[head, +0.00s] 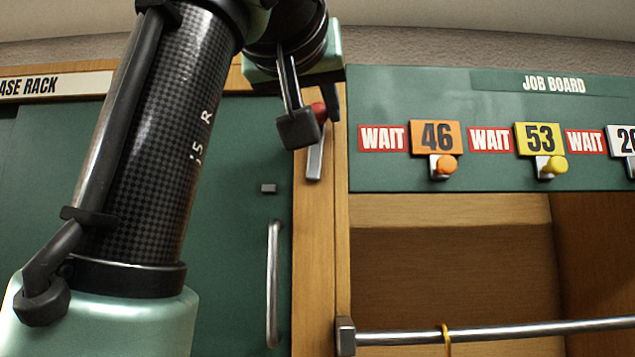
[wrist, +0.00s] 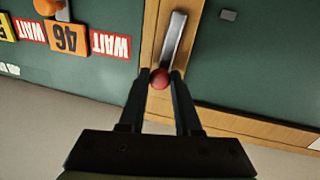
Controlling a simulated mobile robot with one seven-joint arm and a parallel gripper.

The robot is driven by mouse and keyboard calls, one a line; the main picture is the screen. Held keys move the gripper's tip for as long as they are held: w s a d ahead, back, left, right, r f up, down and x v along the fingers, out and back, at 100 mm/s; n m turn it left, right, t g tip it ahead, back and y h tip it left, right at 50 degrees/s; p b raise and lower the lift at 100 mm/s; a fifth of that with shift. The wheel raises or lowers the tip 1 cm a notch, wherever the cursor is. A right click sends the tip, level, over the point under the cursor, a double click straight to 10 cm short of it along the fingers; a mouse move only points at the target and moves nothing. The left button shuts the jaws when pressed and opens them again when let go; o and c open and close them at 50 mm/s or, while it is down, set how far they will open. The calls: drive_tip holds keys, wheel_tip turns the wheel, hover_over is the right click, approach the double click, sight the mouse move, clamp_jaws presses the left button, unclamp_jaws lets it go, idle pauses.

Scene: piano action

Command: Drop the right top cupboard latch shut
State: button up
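The latch is a silver bar (head: 314,160) with a red knob (head: 320,112), mounted on the wooden post beside the green cupboard door (head: 235,240). It stands nearly upright, tilted slightly, with the knob at its upper end. The wrist view is turned over; there the bar (wrist: 175,38) runs up from the red knob (wrist: 159,78). My gripper (wrist: 160,73) has one dark finger on each side of the knob, apparently touching it. In the head view my gripper (head: 308,120) partly hides the knob. A small grey block (head: 268,188) sits on the door, apart from the bar.
A vertical door handle (head: 273,284) is below the block. Right of the post, the job board (head: 430,86) carries number tags on pegs, beside WAIT labels. Below it is an open bay with a metal rail (head: 490,331) and a yellow ring (head: 446,338). My arm covers much of the door.

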clamp_jaws()
idle(1.1)
